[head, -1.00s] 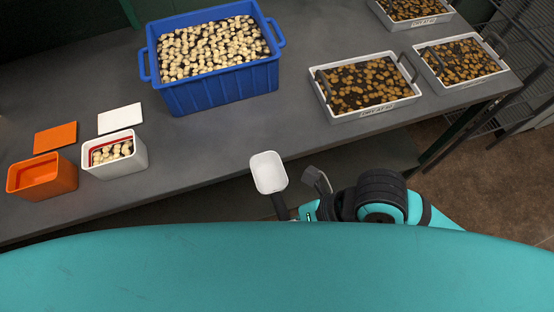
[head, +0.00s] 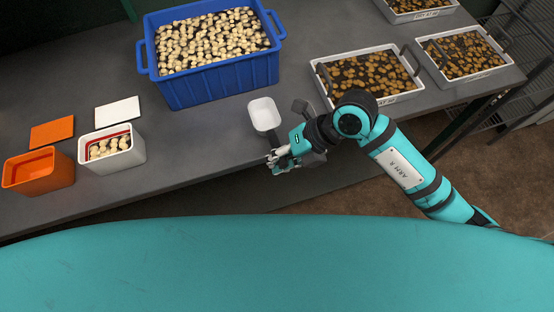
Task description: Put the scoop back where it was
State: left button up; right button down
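The scoop has a white bowl (head: 264,114) and a dark handle. It is in the middle of the head view, over the front part of the grey table, below the blue bin. My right gripper (head: 277,156) is shut on the scoop's handle, the bowl pointing away from me. The fingers partly hide the handle. The bowl looks empty. I cannot tell for sure whether the scoop touches the table or is just above it. My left gripper is not in view.
A blue bin (head: 222,86) full of pale round pieces stands behind the scoop. Trays of brown pieces (head: 366,101) are at right. A white box (head: 126,158) with pale pieces and an orange box (head: 38,178) stand at left, their lids behind them. Table between white box and scoop is clear.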

jog(key=shift+f, duration=0.85)
jog(key=shift+f, duration=0.15)
jog(key=c, duration=1.5)
grip_release()
jog(key=shift+d+r, duration=0.3)
jog(key=shift+r, duration=0.2)
jog(key=b+v, duration=0.1)
jog(key=v, duration=1)
